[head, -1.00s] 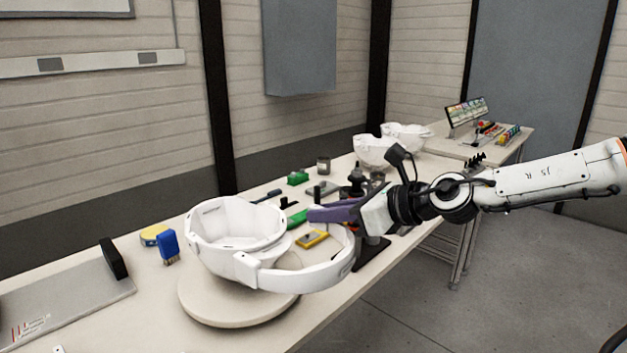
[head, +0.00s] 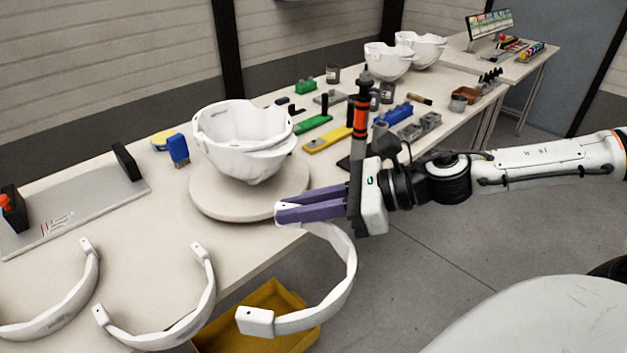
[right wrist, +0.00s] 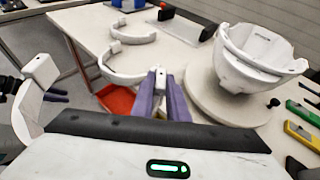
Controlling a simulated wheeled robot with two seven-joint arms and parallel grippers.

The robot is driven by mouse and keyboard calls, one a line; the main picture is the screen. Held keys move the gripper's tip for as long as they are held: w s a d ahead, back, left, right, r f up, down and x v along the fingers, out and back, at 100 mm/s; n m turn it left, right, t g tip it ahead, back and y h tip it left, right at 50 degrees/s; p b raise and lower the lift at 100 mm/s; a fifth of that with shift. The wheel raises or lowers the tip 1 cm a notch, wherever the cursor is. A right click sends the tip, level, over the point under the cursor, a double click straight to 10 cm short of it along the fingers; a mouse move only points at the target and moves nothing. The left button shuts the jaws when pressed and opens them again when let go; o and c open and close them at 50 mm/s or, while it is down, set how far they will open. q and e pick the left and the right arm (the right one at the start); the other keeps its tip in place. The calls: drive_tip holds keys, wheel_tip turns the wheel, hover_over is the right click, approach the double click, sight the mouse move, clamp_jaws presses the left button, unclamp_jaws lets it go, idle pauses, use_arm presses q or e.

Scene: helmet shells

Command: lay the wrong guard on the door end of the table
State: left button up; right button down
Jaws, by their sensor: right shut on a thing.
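My right gripper (head: 284,210) has purple fingers shut on a white curved guard (head: 345,275), which hangs below it past the table's front edge. In the right wrist view the fingers (right wrist: 161,82) pinch a small white end, and the guard's other end (right wrist: 40,75) shows at left. The white helmet shell (head: 240,135) sits on a round turntable (head: 215,208), clear of the held guard. Two similar guards (head: 75,300) (head: 190,320) lie on the near left of the table (head: 130,225). Purple fingers (right wrist: 58,96), seemingly my left gripper's, show partly behind the held guard.
A yellow bin (head: 265,310) is below the front edge.

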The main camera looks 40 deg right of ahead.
drive_tip(key=s+a+f+n+g+y, duration=0.1)
drive_tip(key=s+a, duration=0.4)
drive_tip(key=a, duration=0.5)
drive_tip(key=n+g+y, duration=0.1)
drive_tip(key=n+g, duration=0.1)
drive_tip(key=shift+a+f+n+g+y, duration=0.2)
drive_tip(key=shift+f+n+g+y, duration=0.1)
drive_tip(key=shift+f+n+g, duration=0.1)
drive_tip(key=shift+d, duration=0.1)
